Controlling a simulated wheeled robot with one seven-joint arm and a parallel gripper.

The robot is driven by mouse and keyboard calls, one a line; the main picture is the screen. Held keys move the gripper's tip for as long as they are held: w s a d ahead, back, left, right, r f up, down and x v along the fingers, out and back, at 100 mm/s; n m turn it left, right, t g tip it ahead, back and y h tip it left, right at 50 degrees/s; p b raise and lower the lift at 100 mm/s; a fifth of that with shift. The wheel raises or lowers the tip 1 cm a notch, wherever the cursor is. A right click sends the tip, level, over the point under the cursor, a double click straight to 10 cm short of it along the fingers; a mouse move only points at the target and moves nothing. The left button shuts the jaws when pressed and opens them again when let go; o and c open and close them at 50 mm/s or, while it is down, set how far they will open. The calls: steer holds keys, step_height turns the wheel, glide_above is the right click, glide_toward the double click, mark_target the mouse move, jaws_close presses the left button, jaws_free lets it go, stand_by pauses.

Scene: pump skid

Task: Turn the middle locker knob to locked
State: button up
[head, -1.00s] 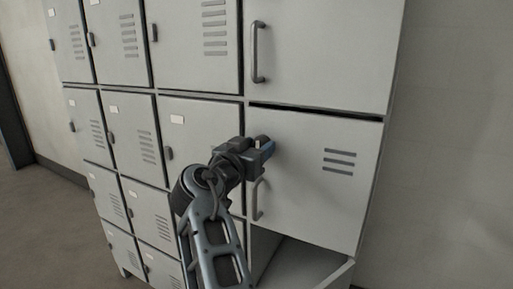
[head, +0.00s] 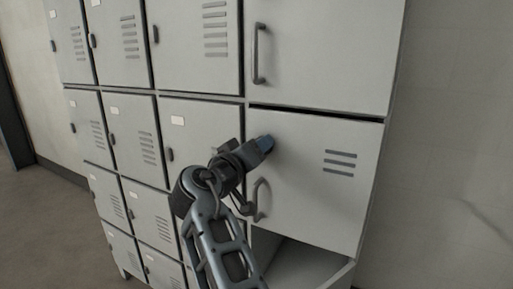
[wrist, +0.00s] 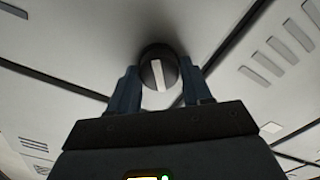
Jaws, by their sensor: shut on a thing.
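The middle locker door (head: 310,200) is the pale grey door in the middle of the right-hand column, with a bar handle (head: 258,200) low on its left. Its knob (wrist: 158,70) is dark and round with a pale bar across its face. In the wrist view that bar runs nearly up and down, tilted slightly. My gripper (wrist: 160,85) is shut on the knob, one finger on each side. In the head view my gripper (head: 264,146) is against the door's upper left, above the handle, and hides the knob.
The upper right door (head: 320,50) appears closed, with its own bar handle (head: 257,52). Below the middle door is an open compartment (head: 300,262). Smaller lockers (head: 190,130) fill the left. A bare wall (head: 455,130) stands at the right.

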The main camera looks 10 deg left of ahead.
steer(key=n+p, duration=0.3)
steer(key=n, duration=0.3)
steer(key=shift+a+r, duration=0.1)
steer(key=shift+f+n+p, duration=0.2)
steer(key=shift+n+p, duration=0.8)
steer(key=shift+n, duration=1.1)
steer(key=shift+a, duration=0.1)
steer(key=o, duration=1)
steer(key=shift+f, duration=0.1)
steer(key=b+v, duration=0.1)
steer(key=v, duration=0.6)
steer(key=shift+s, duration=0.35)
steer(key=shift+a, duration=0.1)
